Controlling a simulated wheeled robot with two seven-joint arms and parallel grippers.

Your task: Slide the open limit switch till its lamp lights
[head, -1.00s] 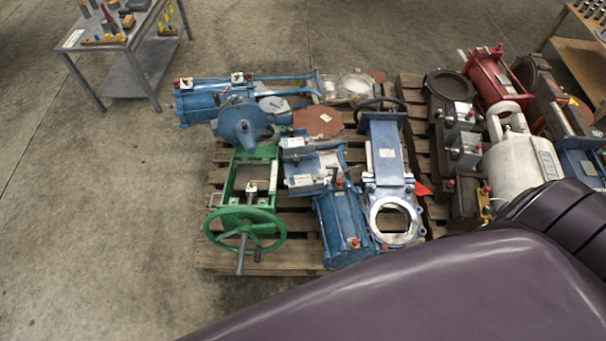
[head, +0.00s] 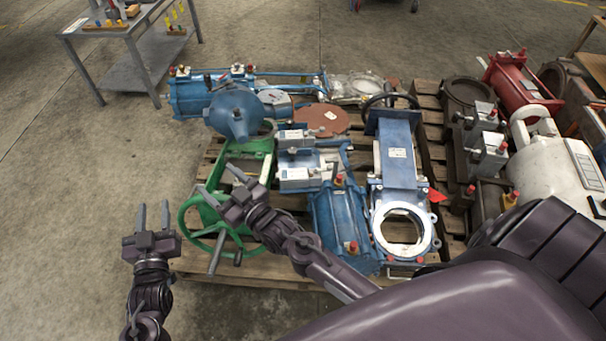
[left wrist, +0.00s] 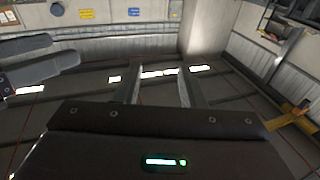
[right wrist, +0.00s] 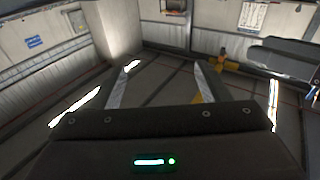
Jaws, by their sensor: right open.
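Two grey boxes with white labels, the upper one (head: 296,138) and the lower one (head: 298,176), sit on a blue actuator (head: 338,215) on the pallet; either may be a limit switch, but I cannot tell which is the open one. No lit lamp can be made out. A blue gate valve (head: 397,165) stands to their right. My left gripper (head: 153,204) is open and empty, left of the pallet beside the green handwheel. My right gripper (head: 214,175) is open and empty above the green valve frame, left of the boxes. Both wrist views show spread fingers with nothing between them.
The green valve's handwheel (head: 188,222) is partly hidden behind my right arm. A blue cylinder (head: 188,97) lies at the back. A second pallet with a red actuator (head: 517,82) and a white vessel (head: 550,155) is at right. A grey table (head: 105,30) stands back left. Floor at left is clear.

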